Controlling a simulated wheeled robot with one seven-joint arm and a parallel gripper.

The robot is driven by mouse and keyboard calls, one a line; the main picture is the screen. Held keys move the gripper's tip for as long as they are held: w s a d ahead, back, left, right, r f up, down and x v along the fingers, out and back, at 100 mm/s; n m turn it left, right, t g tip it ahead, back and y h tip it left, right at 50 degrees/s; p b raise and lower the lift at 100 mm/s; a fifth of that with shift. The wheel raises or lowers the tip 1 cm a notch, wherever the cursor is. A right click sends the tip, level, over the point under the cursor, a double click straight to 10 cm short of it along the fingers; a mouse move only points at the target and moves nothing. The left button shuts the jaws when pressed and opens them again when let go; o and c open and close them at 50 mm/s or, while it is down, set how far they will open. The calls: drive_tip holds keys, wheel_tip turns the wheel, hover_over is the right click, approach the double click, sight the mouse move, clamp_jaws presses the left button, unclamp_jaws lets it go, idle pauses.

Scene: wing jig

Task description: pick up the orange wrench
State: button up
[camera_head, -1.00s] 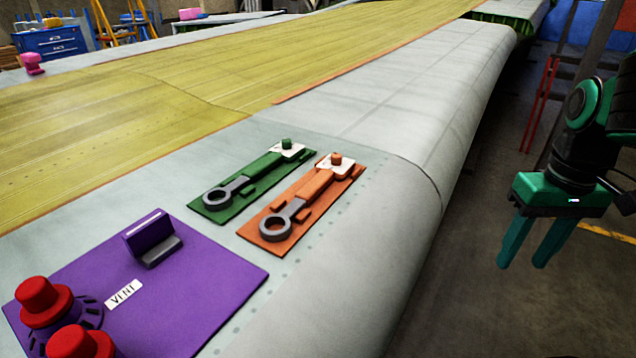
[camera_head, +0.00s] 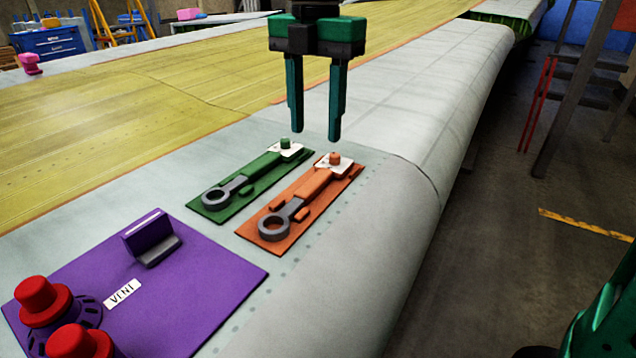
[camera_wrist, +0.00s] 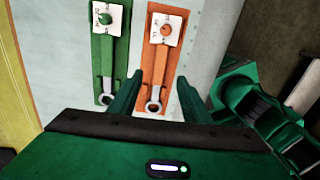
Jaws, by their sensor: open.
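The orange wrench (camera_head: 312,188) lies on an orange plate (camera_head: 255,238) on the grey wing surface, its dark ring end toward the near left. An orange knob on a white label stands at its far end. In the wrist view the orange wrench (camera_wrist: 159,62) lies ahead, between and beyond the fingers, with its ring end near the fingertips in the picture. My gripper (camera_head: 316,136) points down with its fingers apart and nothing between them. In the head view it appears above and beyond the far end of the wrenches; its exact height is hard to tell.
A green wrench (camera_head: 257,170) on a green plate lies just left of the orange one. A purple panel (camera_head: 205,270) with red knobs (camera_head: 38,296) and a raised purple block (camera_head: 152,238) is at the near left. The wing's rounded edge drops to the floor on the right.

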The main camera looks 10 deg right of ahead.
sight(317, 178)
wheel_tip(317, 178, down, 10)
drive_tip(key=shift+d+f, duration=0.1)
drive_tip(key=shift+f, duration=0.05)
idle(0.5)
drive_tip(key=shift+c, duration=0.4)
drive_tip(key=shift+w, duration=0.1)
clamp_jaws()
